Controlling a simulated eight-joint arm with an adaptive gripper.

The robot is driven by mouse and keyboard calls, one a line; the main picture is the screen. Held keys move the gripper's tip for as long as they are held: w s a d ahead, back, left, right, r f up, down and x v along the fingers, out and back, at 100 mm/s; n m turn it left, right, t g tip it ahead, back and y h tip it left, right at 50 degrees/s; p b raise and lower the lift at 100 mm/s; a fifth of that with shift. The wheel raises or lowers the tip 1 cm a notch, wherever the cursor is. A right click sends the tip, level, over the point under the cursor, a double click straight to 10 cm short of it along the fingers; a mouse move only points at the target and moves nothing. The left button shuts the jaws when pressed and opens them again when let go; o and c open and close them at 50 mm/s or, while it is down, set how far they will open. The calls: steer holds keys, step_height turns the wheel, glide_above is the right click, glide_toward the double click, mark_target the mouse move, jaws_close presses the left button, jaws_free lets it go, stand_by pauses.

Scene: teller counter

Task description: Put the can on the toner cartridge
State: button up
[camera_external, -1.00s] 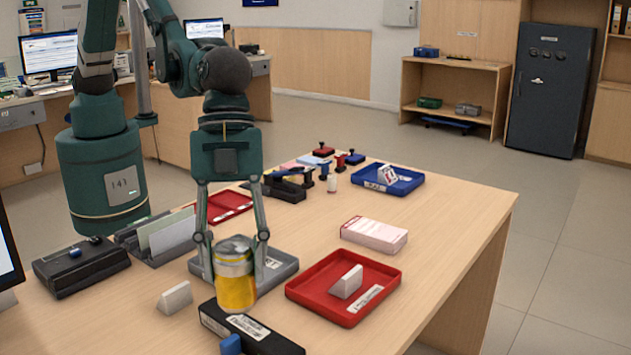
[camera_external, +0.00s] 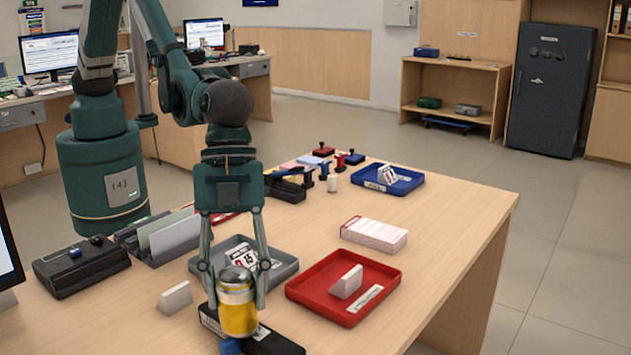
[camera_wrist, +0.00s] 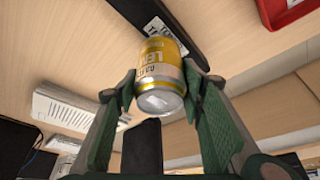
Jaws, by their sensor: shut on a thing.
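The can (camera_external: 237,308) is yellow with a silver band and top. My gripper (camera_external: 236,292) is shut on it, with one finger on each side; the wrist view shows the can (camera_wrist: 160,72) between the fingers of my gripper (camera_wrist: 160,92). The toner cartridge (camera_external: 277,343) is a long black block with a white label at the front of the counter. The can is upright and overlaps the cartridge's left-middle part in the outside view. I cannot tell whether its base touches the cartridge. The cartridge (camera_wrist: 180,22) also shows beyond the can in the wrist view.
A grey tray (camera_external: 285,268) with a white card lies just behind the can. A red tray (camera_external: 300,290) is to its right. A white block (camera_external: 175,298) stands left of the cartridge. A black device (camera_external: 80,265) is farther left.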

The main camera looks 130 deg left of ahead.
steer(key=shift+f, duration=0.2)
steer(key=o, duration=1.1)
steer(key=shift+r, duration=0.1)
steer(key=v, duration=1.2)
steer(key=shift+p, duration=0.45)
steer(key=shift+r, duration=0.1)
